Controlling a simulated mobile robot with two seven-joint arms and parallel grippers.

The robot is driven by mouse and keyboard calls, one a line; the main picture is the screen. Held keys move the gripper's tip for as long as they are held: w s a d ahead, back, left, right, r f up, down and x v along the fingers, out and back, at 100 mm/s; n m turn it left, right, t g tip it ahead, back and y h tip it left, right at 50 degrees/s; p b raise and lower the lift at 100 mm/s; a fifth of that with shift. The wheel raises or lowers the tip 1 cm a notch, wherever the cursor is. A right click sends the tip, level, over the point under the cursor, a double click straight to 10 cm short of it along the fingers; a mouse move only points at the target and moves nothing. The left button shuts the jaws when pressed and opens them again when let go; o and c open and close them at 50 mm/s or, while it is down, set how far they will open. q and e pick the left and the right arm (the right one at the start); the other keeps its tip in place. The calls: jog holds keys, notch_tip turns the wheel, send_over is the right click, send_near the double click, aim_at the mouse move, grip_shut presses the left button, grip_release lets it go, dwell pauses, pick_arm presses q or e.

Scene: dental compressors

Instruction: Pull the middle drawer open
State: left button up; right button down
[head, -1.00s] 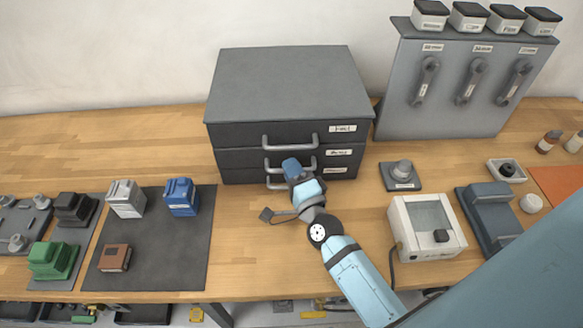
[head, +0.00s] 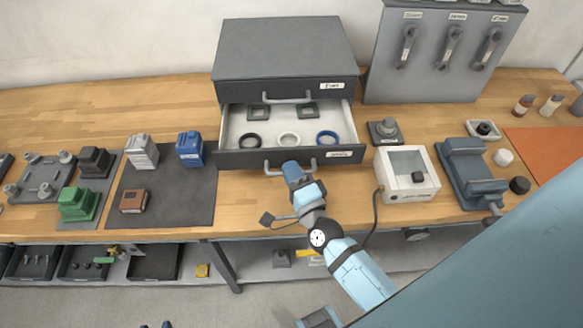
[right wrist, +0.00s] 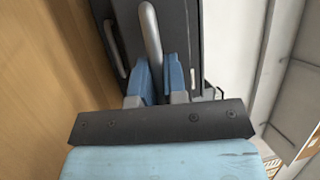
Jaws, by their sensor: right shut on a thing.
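The dark drawer cabinet (head: 285,50) stands at the back of the wooden bench. Its middle drawer (head: 235,160) is pulled well out in the head view. The top drawer (head: 240,92) is closed. The open drawer hides the bottom drawer. My right gripper (head: 289,168) is shut on the middle drawer's handle (head: 312,164). In the right wrist view, its blue fingers (right wrist: 160,78) stand either side of the grey handle (right wrist: 150,30). My left gripper is not in view.
Right of the drawer stand a white box (head: 407,185) with a cable and a grey knob block (head: 384,132). To the left, a dark mat (head: 180,210) holds blue, white and brown blocks. Bare bench lies in front of the drawer.

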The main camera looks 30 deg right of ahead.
jog(key=shift+s, duration=0.15)
jog(key=c, duration=1.2)
grip_release()
jog(key=s, duration=0.2)
jog(key=s+f+b, duration=0.1)
jog(key=s, duration=0.4)
jog(key=shift+s+a+f, duration=0.15)
jog(key=shift+a, duration=0.1)
